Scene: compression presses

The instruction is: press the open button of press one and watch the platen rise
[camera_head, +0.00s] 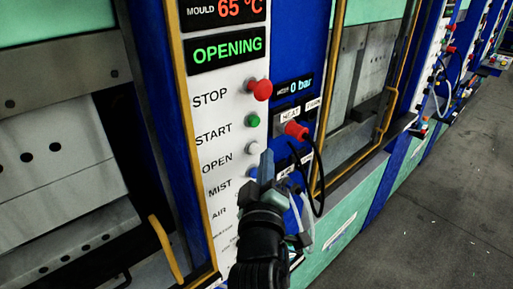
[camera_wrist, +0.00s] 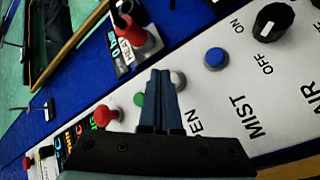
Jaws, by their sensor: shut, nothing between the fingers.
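The control panel (camera_head: 219,160) of the nearest press shows a green OPENING display (camera_head: 226,49). Its white open button (camera_head: 252,148) sits beside the OPEN label, below the green start button (camera_head: 252,120) and red stop button (camera_head: 260,89). My gripper (camera_head: 267,160) is shut and empty, its tips just beside and below the white button. In the wrist view, the fingertips (camera_wrist: 160,76) partly cover the white button (camera_wrist: 179,79); I cannot tell whether they touch it. The grey platen and mould block (camera_head: 55,165) stand at the left, with a gap above the lower part.
A red plug (camera_head: 295,130) with a black cable hangs right of the panel, close to my gripper. A blue mist button (camera_wrist: 215,58) and a black knob (camera_wrist: 271,20) are nearby. A yellow guard frame (camera_head: 166,250) stands at left. The floor (camera_head: 440,210) at right is clear.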

